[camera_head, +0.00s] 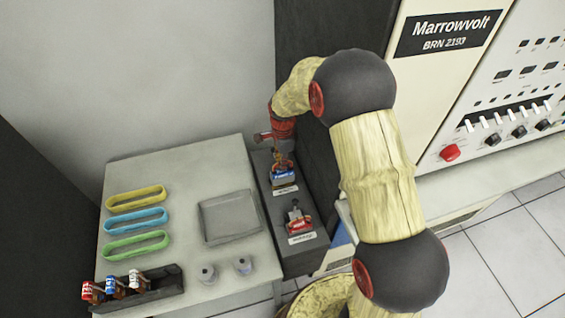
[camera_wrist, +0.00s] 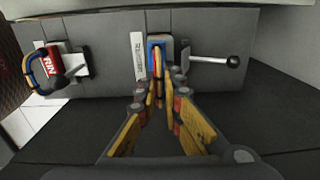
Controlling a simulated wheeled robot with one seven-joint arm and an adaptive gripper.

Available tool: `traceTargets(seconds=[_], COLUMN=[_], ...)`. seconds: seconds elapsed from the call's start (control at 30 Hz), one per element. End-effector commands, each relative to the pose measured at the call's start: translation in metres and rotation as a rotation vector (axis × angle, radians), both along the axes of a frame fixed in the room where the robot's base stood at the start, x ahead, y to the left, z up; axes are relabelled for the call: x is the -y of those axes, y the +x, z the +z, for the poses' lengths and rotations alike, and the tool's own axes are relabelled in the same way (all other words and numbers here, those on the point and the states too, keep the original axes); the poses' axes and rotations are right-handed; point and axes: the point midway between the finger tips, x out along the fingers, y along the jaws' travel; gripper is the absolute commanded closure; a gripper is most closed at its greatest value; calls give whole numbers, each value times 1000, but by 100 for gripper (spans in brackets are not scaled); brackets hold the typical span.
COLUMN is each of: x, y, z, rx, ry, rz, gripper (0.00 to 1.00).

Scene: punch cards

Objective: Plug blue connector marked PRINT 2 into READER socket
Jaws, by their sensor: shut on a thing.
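A blue connector (camera_wrist: 155,45) with a yellow-and-red cable loop is between the fingertips of my gripper (camera_wrist: 161,78), which is shut on it. In the wrist view it sits at a socket beside an upright white label (camera_wrist: 138,58), whose small lettering looks like READER. I cannot tell whether it is fully seated. In the head view the blue connector (camera_head: 283,173) is at the farther socket of the dark panel (camera_head: 262,168), under my gripper (camera_head: 282,158). Its own marking is not readable.
A red connector (camera_head: 299,222) sits in the nearer socket; its lever points outward. A lever with a black knob (camera_wrist: 232,62) stands right of the blue connector. A rack (camera_head: 160,287) holds red, blue and white connectors. A grey tray (camera_head: 203,232) and coloured rings lie on the table.

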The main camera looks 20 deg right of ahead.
Motion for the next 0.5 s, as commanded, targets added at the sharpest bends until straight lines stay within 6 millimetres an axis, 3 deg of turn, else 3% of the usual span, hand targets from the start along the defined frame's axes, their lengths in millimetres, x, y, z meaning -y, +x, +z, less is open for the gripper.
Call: traceTargets(seconds=[0.5], x=[0], y=[1], z=[-9], rx=[1], ry=[0], rz=[0], gripper=[100])
